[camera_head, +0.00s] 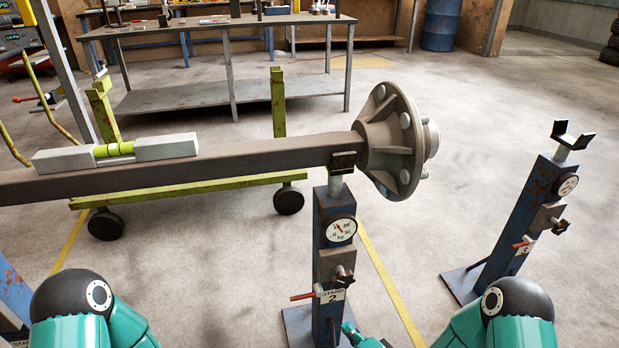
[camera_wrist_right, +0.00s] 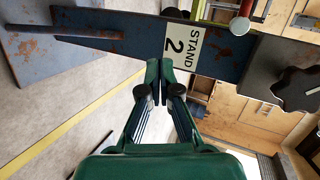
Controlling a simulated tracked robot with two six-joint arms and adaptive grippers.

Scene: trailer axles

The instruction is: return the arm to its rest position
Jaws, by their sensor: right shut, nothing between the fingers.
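My right gripper (camera_head: 356,334) shows only in part at the bottom edge of the head view, beside the lower post of the blue stand marked 2 (camera_head: 331,240). In the right wrist view the right gripper (camera_wrist_right: 158,72) is shut and empty, its fingertips together in front of the stand's "STAND 2" label (camera_wrist_right: 180,44). I cannot tell whether they touch the stand. My right arm (camera_head: 500,325) comes in at the bottom right. My left arm (camera_head: 85,315) shows at the bottom left; its gripper is out of the picture.
A brown axle beam (camera_head: 250,155) with a hub (camera_head: 392,140) rests on stand 2. A green wheeled trolley (camera_head: 190,190) is behind it. Another blue stand (camera_head: 525,220) with an empty cradle stands at the right. A workbench (camera_head: 225,95) is at the back. Floor between the stands is clear.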

